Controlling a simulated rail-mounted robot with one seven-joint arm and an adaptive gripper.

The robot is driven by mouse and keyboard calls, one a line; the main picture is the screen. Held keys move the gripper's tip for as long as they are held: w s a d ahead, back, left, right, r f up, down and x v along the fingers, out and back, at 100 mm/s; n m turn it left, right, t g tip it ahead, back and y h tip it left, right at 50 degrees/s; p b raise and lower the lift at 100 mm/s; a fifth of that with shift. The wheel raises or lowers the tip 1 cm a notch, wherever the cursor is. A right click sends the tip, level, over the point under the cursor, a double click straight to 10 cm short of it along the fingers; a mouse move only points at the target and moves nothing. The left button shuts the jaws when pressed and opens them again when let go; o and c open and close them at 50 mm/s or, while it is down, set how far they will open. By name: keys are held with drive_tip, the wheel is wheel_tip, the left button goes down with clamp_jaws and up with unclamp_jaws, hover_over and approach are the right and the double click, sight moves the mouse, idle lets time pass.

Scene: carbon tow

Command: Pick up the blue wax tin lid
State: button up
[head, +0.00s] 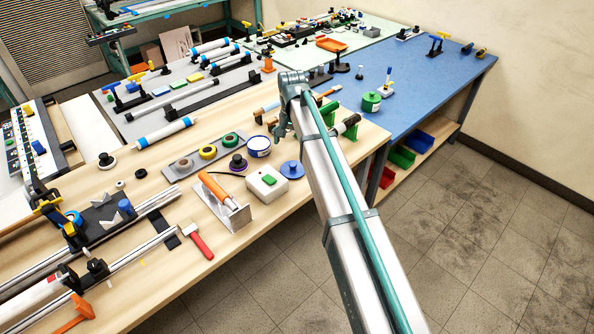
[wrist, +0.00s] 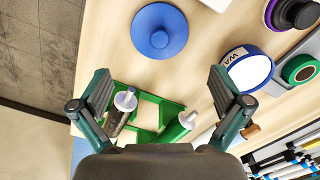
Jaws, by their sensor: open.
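The blue wax tin lid (head: 292,169) is a round blue disc with a small knob on top. It lies flat on the wooden table near its front edge. It also shows at the top centre of the wrist view (wrist: 160,31), beyond my fingertips. The wax tin (head: 258,147), white with a blue rim, stands close by; its lettering shows partly in the wrist view (wrist: 246,68). My gripper (wrist: 162,88) is open and empty above the table. In the head view my gripper (head: 281,128) is partly hidden by my arm and is apart from the lid.
A white box with a green button (head: 266,185) stands just left of the lid. A green stand (wrist: 152,112) holding rollers lies below my gripper in the wrist view. A grey tray with tape rolls (head: 207,153) is behind left. The floor begins past the table's front edge.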

sight(293, 164)
wheel_tip(293, 164, down, 3)
drive_tip(key=shift+s+a+f+p, duration=0.1)
drive_tip(key=shift+f+p, duration=0.1)
drive_tip(key=shift+p, duration=0.3)
drive_tip(key=shift+f+p, duration=1.4)
drive_tip(key=shift+f, duration=1.8)
drive_tip(key=c, duration=1.1)
